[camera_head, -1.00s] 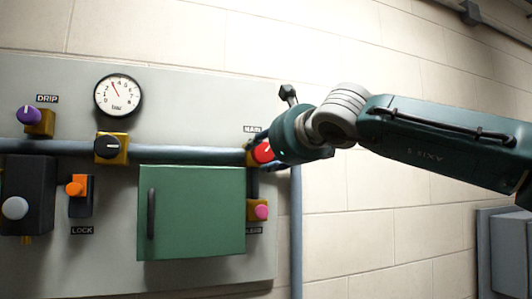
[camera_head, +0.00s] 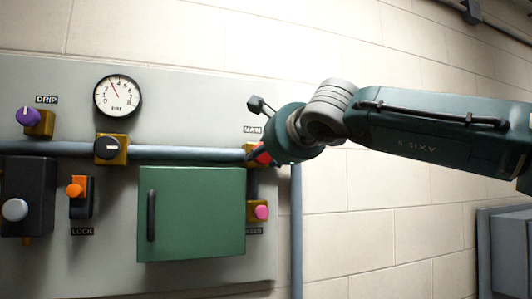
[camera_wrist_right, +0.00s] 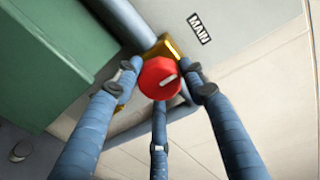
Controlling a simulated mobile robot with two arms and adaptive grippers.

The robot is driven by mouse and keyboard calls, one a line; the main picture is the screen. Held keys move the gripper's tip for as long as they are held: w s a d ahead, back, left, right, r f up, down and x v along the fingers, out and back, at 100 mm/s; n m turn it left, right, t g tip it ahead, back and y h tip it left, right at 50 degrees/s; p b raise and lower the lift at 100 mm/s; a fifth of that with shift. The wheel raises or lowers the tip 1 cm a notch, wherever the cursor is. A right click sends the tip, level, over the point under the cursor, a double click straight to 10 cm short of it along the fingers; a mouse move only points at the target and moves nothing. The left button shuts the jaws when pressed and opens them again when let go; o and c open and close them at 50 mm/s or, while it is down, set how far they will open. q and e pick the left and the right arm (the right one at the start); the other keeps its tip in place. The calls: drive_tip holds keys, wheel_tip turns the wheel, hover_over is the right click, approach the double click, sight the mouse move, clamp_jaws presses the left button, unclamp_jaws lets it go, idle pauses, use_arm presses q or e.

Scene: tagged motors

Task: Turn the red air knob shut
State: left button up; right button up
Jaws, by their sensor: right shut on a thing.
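The red air knob (camera_wrist_right: 152,88) sits on a yellow valve body (camera_wrist_right: 172,47) beside the MAIN label (camera_wrist_right: 199,28). My right gripper (camera_wrist_right: 160,81) is shut on the knob, with finger pads on both sides and a third finger below. In the head view only a sliver of the red knob (camera_head: 262,157) shows; my right wrist hides the rest. My left gripper is not in view.
A green box (camera_head: 192,215) with a dark handle stands just below left of the knob. A pink knob (camera_head: 261,212) is close beneath. A grey pipe (camera_head: 190,153) runs left to another valve (camera_head: 110,149). A gauge (camera_head: 117,96) hangs above.

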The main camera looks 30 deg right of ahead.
drive_tip(key=shift+r, duration=0.3)
drive_tip(key=o, duration=1.2)
drive_tip(key=shift+a, duration=0.1)
drive_tip(key=shift+c, duration=0.2)
drive_tip(key=shift+a+f, duration=0.15)
drive_tip(key=v, duration=1.2)
drive_tip(key=shift+a, duration=0.1)
